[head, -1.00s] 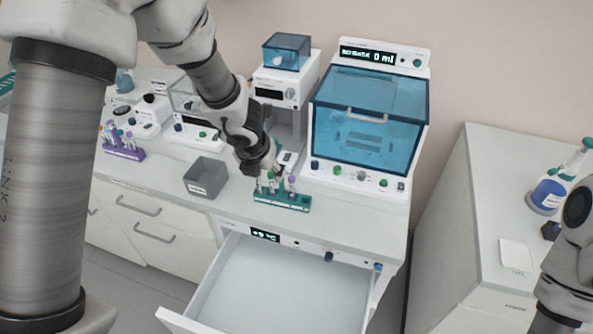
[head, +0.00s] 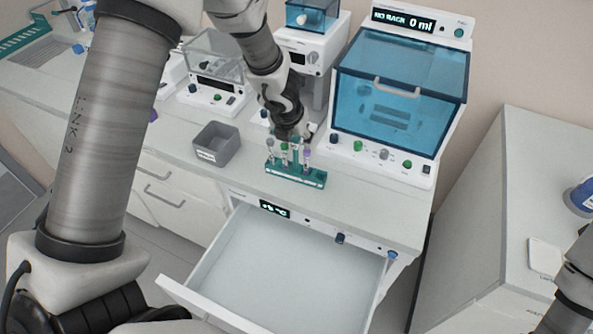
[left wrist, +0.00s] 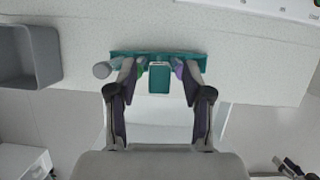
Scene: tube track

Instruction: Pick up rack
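The teal rack (head: 296,177) stands upright on the white counter near its front edge, above the open drawer. It holds several tubes with coloured caps, green and purple among them. My left gripper (head: 288,138) is just above the rack, pointing down. In the left wrist view the rack (left wrist: 159,54) runs across below the fingertips. Its raised teal handle (left wrist: 159,78) lies between the two fingers of the gripper (left wrist: 159,70), with a gap on each side. The gripper is open.
A grey bin (head: 217,147) stands left of the rack. A device with a blue cover (head: 400,90) and "NO RACK 0 ml" display stands behind right. An open white drawer (head: 275,270) juts out below the rack. A balance (head: 212,75) stands behind the bin.

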